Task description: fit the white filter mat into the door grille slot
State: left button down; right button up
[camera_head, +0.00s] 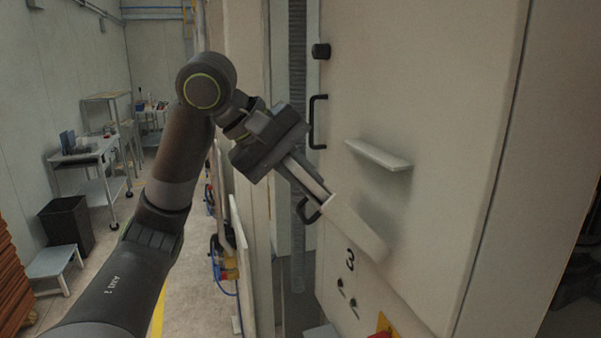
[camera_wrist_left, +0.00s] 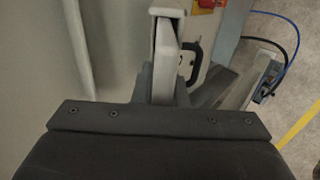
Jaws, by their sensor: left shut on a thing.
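My left gripper (camera_head: 318,190) reaches in from the left and is shut on the near end of the white filter mat (camera_wrist_left: 167,62). The mat shows as a pale narrow strip between the fingers in the left wrist view. Its far part runs into or against the pale grille housing (camera_head: 358,232) low on the cabinet door (camera_head: 430,90). In the wrist view the housing's rim (camera_wrist_left: 153,42) frames the strip. The mat and housing look in line, both slanting across the picture. How deep the mat sits is hidden. My right gripper is out of view.
A similar pale ledge (camera_head: 378,155) juts from the door above. Black handles (camera_head: 318,122) sit along the door's left edge, one close to my fingers. A red and yellow switch (camera_head: 384,326) is below. The aisle floor (camera_head: 190,300) at left is mostly clear.

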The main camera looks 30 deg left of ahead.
pick_arm(q)
jog(key=shift+x, duration=1.5)
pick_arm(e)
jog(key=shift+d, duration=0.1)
pick_arm(q)
jog(key=c, duration=1.4)
grip_release()
jog(key=shift+o, duration=0.2)
